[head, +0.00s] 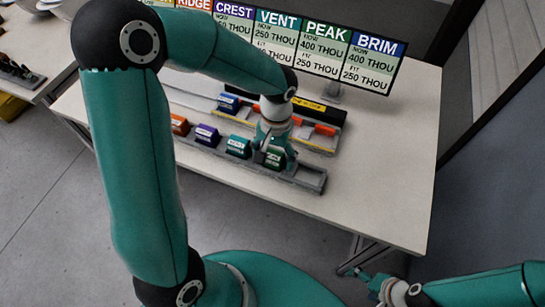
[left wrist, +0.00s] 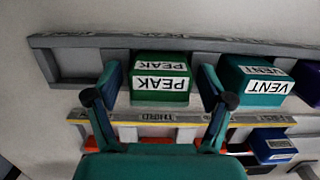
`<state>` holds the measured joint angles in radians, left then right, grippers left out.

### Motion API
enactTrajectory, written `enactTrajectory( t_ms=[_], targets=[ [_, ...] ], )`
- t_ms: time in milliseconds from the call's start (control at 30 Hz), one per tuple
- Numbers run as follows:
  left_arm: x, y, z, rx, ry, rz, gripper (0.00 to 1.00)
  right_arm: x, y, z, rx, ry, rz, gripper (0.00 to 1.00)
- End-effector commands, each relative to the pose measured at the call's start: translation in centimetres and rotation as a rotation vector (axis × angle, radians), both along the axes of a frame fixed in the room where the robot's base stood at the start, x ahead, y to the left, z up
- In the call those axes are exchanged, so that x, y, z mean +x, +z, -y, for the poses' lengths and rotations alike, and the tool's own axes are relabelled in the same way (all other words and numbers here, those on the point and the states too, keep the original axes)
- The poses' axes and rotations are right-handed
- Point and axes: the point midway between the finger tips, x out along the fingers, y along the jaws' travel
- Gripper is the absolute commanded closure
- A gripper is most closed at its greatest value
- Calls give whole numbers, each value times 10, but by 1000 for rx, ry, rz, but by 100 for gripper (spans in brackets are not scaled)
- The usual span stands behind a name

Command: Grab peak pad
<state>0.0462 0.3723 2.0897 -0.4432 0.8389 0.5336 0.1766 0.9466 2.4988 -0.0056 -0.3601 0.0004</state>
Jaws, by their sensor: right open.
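The peak pad is a green block with white PEAK labels; it stands in the front rack and shows in the left wrist view (left wrist: 160,97) and, partly hidden by my gripper, in the head view (head: 275,160). My left gripper (left wrist: 160,70) is open, with one finger on each side of the peak pad and a small gap visible on both sides. In the head view my left gripper (head: 270,155) is over the right part of the front rack. My right gripper (head: 365,277) is open and empty, low beside the table's front edge.
The teal vent pad (left wrist: 264,80) stands beside the peak pad, then the purple pad (head: 207,134) and orange pad (head: 180,124). Behind is a second rack with a blue pad (head: 228,103). A sign (head: 320,50) stands at the back. The table's right side (head: 385,160) is clear.

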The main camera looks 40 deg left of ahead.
Motion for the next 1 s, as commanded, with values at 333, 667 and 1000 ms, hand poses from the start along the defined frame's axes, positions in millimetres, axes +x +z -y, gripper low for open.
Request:
enactTrajectory(
  t_ms=[333,667,1000],
  targets=[
    [0,0,0,0,0,1,79,0,0,0,0,0,0,20],
    [1,4,0,0,0,2,79,0,0,0,0,0,0,20],
    [2,45,0,1,1,7,79,0,1,0,0,0,0,20]
  ],
)
